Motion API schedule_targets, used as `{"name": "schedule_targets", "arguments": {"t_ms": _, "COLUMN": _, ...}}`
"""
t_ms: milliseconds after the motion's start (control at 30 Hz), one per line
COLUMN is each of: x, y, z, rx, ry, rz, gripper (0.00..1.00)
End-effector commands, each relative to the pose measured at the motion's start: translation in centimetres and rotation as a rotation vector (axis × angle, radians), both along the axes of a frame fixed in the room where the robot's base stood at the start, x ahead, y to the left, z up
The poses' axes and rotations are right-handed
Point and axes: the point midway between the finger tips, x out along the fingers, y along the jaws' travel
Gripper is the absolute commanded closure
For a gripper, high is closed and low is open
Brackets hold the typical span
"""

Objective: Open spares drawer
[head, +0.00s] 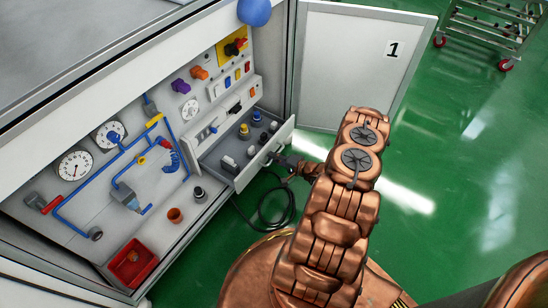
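The spares drawer (248,174) stands pulled out of the cabinet's lower right part. Several small parts, among them blue, yellow, black and white ones, stand inside it. My gripper (277,157) is at the outer face of the drawer front, near its middle, where the handle appears to be. The fingers are small and dark here. I cannot tell whether they are closed on the handle or only touching it.
An open cabinet door (358,60) marked 1 stands behind the drawer. A black cable (268,222) lies below the drawer. A cart (490,25) stands at the upper right; green floor lies clear between.

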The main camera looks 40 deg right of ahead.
Motion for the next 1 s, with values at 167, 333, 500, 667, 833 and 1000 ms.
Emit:
{"name": "schedule_targets", "arguments": {"t_ms": 167, "x": 0.0, "y": 0.0, "z": 0.0, "rx": 0.000, "ry": 0.000, "rz": -0.001, "gripper": 0.70}}
{"name": "schedule_targets", "arguments": {"t_ms": 333, "x": 0.0, "y": 0.0, "z": 0.0, "rx": 0.000, "ry": 0.000, "rz": -0.001, "gripper": 0.63}}
{"name": "schedule_targets", "arguments": {"t_ms": 500, "x": 0.0, "y": 0.0, "z": 0.0, "rx": 0.000, "ry": 0.000, "rz": -0.001, "gripper": 0.63}}
{"name": "schedule_targets", "arguments": {"t_ms": 667, "x": -0.8, "y": -0.4, "z": 0.2, "rx": 0.000, "ry": 0.000, "rz": -0.003, "gripper": 0.63}}
{"name": "schedule_targets", "arguments": {"t_ms": 833, "x": -3.2, "y": -1.2, "z": 0.7, "rx": 0.000, "ry": 0.000, "rz": -0.007, "gripper": 0.63}}
{"name": "schedule_targets", "arguments": {"t_ms": 1000, "x": -6.0, "y": -2.1, "z": 1.4, "rx": 0.000, "ry": 0.000, "rz": -0.006, "gripper": 0.63}}
